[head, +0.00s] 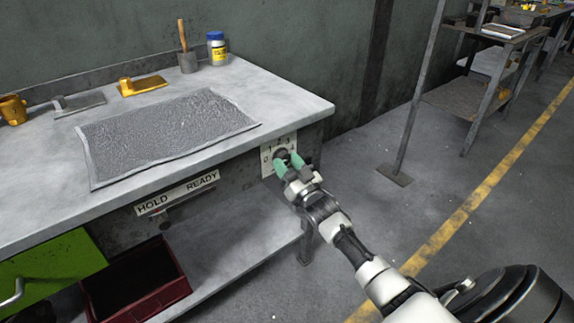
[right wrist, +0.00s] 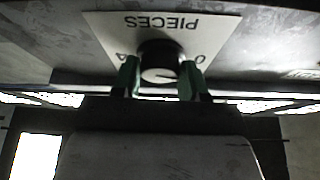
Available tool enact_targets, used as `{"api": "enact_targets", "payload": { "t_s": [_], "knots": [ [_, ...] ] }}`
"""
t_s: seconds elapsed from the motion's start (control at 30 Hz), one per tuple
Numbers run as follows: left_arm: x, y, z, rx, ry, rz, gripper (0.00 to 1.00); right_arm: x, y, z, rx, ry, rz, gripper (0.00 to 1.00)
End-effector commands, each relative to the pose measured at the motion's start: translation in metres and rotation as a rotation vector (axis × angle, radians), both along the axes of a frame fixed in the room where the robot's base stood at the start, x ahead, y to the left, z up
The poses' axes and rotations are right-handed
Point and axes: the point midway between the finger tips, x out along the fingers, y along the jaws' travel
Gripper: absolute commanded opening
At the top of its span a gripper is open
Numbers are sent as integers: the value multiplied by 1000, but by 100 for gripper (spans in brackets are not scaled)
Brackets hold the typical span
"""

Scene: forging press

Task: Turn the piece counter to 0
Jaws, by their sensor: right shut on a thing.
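The piece counter is a black round knob (right wrist: 160,66) on a white plate (right wrist: 100,25) marked PIECES, upside down in the right wrist view. A 0 is visible right of the knob and what looks like a 4 left of it. In the head view the plate (head: 267,166) is on the bench's front near its right corner, with digits around the knob. My right gripper (head: 288,163) is shut on the knob, one green finger on each side. A white mark crosses the knob's face nearly level in the wrist view; which end points is unclear. My left gripper is out of view.
A HOLD/READY plate (head: 178,193) with a small switch is left of the counter. A dark red bin (head: 176,283) and a green panel (head: 48,262) are below. A grey mat (head: 160,130) lies on the bench. Floor to the right is clear up to a rack (head: 470,95).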

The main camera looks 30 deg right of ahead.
Motion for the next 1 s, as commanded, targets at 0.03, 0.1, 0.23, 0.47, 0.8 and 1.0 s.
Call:
{"api": "enact_targets", "payload": {
  "t_s": [0.03, 0.1, 0.23, 0.47, 0.8, 1.0],
  "knots": [
    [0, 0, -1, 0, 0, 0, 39, 0, -1, 0, -21, -1, -1, 20],
    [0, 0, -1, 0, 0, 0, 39, 1, -1, 0, -46, -2, -2, 20],
    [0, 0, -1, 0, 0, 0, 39, 0, -1, 0, -81, -6, -1, 20],
    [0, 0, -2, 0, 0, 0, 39, 1, -1, 1, -102, -8, -1, 20],
    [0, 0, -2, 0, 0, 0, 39, 1, -1, 1, -102, -9, -1, 48],
    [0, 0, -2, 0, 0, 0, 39, 0, -1, 1, -101, -8, -1, 69]
  ]
}}
